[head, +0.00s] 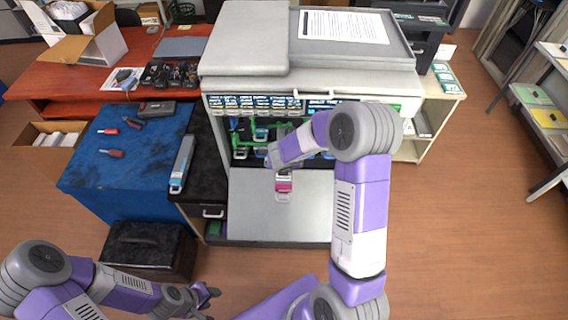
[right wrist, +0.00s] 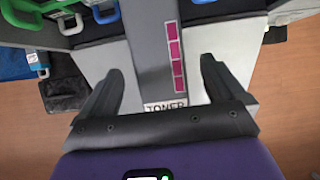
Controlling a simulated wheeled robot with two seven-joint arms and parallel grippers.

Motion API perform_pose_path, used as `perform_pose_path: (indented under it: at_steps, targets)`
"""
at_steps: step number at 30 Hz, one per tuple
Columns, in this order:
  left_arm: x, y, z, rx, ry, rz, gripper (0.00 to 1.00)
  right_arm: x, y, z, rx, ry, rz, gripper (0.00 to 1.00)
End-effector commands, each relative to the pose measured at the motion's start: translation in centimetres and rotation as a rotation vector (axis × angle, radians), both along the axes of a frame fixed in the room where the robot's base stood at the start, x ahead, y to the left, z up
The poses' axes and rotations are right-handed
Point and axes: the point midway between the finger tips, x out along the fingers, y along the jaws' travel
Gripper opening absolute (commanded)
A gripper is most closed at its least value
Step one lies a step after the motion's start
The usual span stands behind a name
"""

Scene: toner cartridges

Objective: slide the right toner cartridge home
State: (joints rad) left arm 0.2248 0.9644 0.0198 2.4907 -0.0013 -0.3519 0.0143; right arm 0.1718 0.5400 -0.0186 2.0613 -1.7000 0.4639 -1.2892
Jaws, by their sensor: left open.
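The printer (head: 310,85) stands at the centre with its front open and its bay partly hidden behind my right arm. A toner cartridge with magenta marks (head: 284,187) sticks out of the bay over the lowered grey front door (head: 265,215). In the right wrist view the cartridge (right wrist: 158,60) shows magenta blocks and a TONER label. My right gripper (right wrist: 158,90) has its fingers apart, one on each side of the cartridge, with narrow gaps visible. My left gripper (head: 207,293) is open and empty at the lower left, far from the printer.
Green and blue handles (right wrist: 60,12) show inside the bay. Floor at right is clear.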

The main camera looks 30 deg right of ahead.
Motion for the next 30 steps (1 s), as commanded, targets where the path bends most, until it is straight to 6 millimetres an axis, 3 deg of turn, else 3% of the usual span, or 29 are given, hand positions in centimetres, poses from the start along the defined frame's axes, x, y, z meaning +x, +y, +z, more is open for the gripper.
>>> perform_pose_path:
  at_steps: [8,22,30]
  targets:
    - [0.0,0.0,-0.2,0.0,0.0,0.0,0.43,-0.2,0.1,-0.2,0.002,0.003,0.0,0.96]
    - [0.0,0.0,-2.5,0.0,0.0,0.0,0.43,-3.1,1.9,-0.2,0.002,0.001,0.0,0.96]
    - [0.0,0.0,-2.5,0.0,0.0,0.0,0.43,-3.5,2.1,0.0,0.001,0.002,0.0,0.96]
